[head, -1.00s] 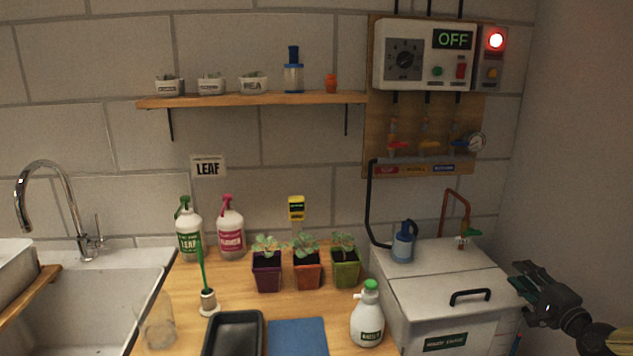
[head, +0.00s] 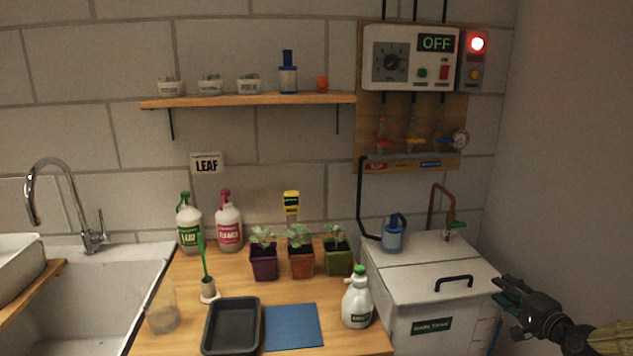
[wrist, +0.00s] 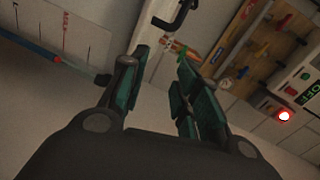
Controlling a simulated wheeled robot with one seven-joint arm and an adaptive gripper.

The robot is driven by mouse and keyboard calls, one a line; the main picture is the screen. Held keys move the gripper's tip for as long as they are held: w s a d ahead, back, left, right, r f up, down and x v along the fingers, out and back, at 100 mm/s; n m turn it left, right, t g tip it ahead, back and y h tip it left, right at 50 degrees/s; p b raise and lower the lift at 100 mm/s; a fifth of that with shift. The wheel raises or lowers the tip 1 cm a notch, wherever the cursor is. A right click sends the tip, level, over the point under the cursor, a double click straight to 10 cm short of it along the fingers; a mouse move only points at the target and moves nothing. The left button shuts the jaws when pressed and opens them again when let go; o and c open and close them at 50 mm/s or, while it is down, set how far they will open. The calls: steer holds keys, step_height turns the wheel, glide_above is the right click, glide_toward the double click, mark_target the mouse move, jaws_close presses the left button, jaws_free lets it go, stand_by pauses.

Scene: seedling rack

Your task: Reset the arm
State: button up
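My gripper (head: 508,296) is at the lower right of the head view, to the right of the white lidded tank (head: 428,262). In the wrist view my gripper (wrist: 155,92) has its two green-padded fingers spread apart with nothing between them. It is in the air, apart from the tank and the worktop things. My arm runs from it out of the right edge of the head view.
The worktop (head: 180,338) holds seedling pots (head: 302,265), a white spray bottle (head: 356,303), a black tray (head: 231,325) and a blue mat (head: 292,327). A control box (head: 410,58) reads OFF beside a lit red lamp (head: 477,44). A sink (head: 95,300) is left.

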steer(key=s+a+f+n+g+p, duration=0.1)
steer(key=s+a+f+n+g, duration=0.2)
steer(key=s+a+f, duration=0.4)
steer(key=s+a+f+n+g, duration=0.25)
steer(key=a+f, duration=0.25)
steer(key=f, duration=0.3)
steer(key=s+a+f+n+g+p, duration=0.1)
steer(key=s+a+f+n+g, duration=0.3)
steer(key=f, duration=0.4)
steer(key=s+a+f+n+g, duration=0.1)
steer(key=s+a+f, duration=0.3)
steer(key=s, duration=0.4)
steer(key=s+a+f+n+g+h, duration=0.1)
steer(key=s+a+f+n+g, duration=0.1)
steer(key=s, duration=0.7)
steer(key=s+a+f+n+g, duration=0.2)
steer(key=s+a+f, duration=0.4)
steer(key=s, duration=0.3)
steer(key=shift+s+a+f+g+h+p, duration=0.15)
steer(key=shift+s+a+g+h+p, duration=0.2)
steer(key=shift+g, duration=0.4)
steer(key=shift+w+n, duration=0.15)
steer(key=shift+n, duration=0.1)
